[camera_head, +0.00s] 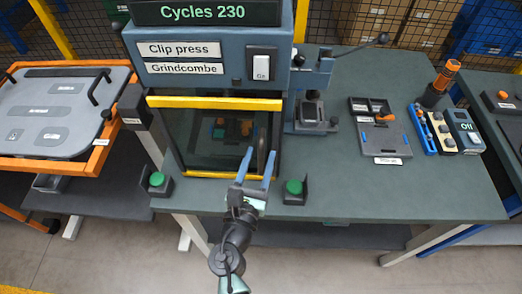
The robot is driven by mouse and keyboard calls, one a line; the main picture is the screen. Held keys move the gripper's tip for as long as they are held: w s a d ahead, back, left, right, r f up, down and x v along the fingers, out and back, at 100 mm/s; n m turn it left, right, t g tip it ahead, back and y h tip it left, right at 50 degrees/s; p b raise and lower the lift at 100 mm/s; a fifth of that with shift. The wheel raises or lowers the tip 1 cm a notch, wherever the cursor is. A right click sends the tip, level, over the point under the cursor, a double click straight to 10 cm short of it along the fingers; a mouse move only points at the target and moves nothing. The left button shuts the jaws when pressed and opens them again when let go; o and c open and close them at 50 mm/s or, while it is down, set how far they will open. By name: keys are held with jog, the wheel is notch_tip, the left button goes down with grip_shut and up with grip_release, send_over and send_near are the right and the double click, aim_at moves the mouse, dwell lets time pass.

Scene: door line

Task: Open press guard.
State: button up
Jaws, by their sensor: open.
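The press guard (200,102) is a dark see-through panel with yellow bars along its top and bottom edges, on the front of the grey-blue clip press (215,68). It looks closed, with small orange and green parts dimly visible behind it. My gripper (261,151) is in front of the guard's right side, its two blue fingers open and pointing at the panel. A dark upright piece, perhaps the guard's handle, shows between the fingertips. I cannot tell whether the fingers touch it.
Green buttons (157,179) and (294,187) stand at the bench front on either side. A small lever press (312,112) is close at right. Trays and a control box (466,130) lie farther right on the bench (400,185). An orange-framed panel (60,110) is left.

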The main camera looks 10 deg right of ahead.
jog(key=shift+w+d, duration=0.35)
jog(key=shift+w, duration=0.3)
grip_shut()
dwell(1.0)
